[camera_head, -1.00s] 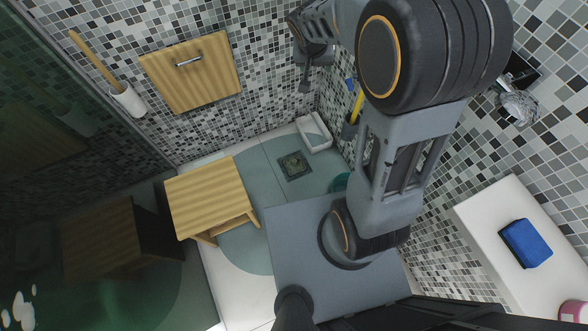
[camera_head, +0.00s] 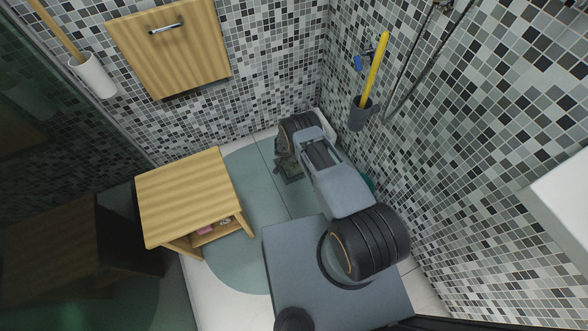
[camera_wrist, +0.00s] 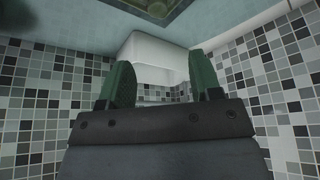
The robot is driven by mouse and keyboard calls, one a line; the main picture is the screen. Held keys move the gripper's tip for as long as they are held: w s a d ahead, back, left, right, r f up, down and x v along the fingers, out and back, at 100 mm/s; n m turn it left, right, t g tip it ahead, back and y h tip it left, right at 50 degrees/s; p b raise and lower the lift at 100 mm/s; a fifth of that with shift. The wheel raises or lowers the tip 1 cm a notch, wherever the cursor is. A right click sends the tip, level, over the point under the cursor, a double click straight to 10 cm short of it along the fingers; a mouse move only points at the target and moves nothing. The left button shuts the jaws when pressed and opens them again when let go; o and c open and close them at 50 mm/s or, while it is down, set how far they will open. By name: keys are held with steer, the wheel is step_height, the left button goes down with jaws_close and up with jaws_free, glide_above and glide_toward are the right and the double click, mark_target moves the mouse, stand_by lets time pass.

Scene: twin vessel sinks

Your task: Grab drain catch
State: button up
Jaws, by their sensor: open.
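The drain catch sits in a square dark drain (camera_head: 291,174) in the shower floor, partly covered by my arm in the head view. In the wrist view the edge of the drain (camera_wrist: 152,8) shows at the top, with something greenish inside; the rest is cut off by the frame. My gripper (camera_wrist: 160,82) has its two green fingers spread apart with nothing between them. It hangs over the floor near the drain. In the head view the fingers are hard to make out beside the drain.
A white box (camera_wrist: 150,52) stands in the wall corner past the fingers. A wooden stool (camera_head: 190,195) stands on the left. A folded wooden wall seat (camera_head: 172,48), a brush holder (camera_head: 92,76) and a cup with a yellow handle (camera_head: 362,112) hang on the tiled walls.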

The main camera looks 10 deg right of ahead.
mark_target(294, 162)
steer(key=b+x, duration=0.2)
steer(key=x, duration=0.1)
steer(key=s+b+x, duration=0.1)
steer(key=b+x, duration=0.3)
steer(key=x, duration=0.1)
steer(key=shift+s+a+f+b, duration=0.1)
steer(key=shift+a+f+b, duration=0.1)
steer(key=shift+f, duration=0.15)
steer(key=shift+s+a+f+b, duration=0.1)
steer(key=shift+f+b, duration=0.05)
steer(key=shift+f, duration=0.2)
steer(key=shift+b+x, duration=0.75)
steer(key=shift+x, duration=0.05)
steer(key=b+x, duration=0.4)
steer(key=shift+w+d+f+b, duration=0.1)
steer(key=shift+w+f+b, duration=0.15)
steer(key=shift+f+b, duration=0.4)
steer(key=shift+r, duration=0.15)
steer(key=c, duration=1)
steer(key=shift+o, duration=0.2)
steer(key=shift+r, duration=0.15)
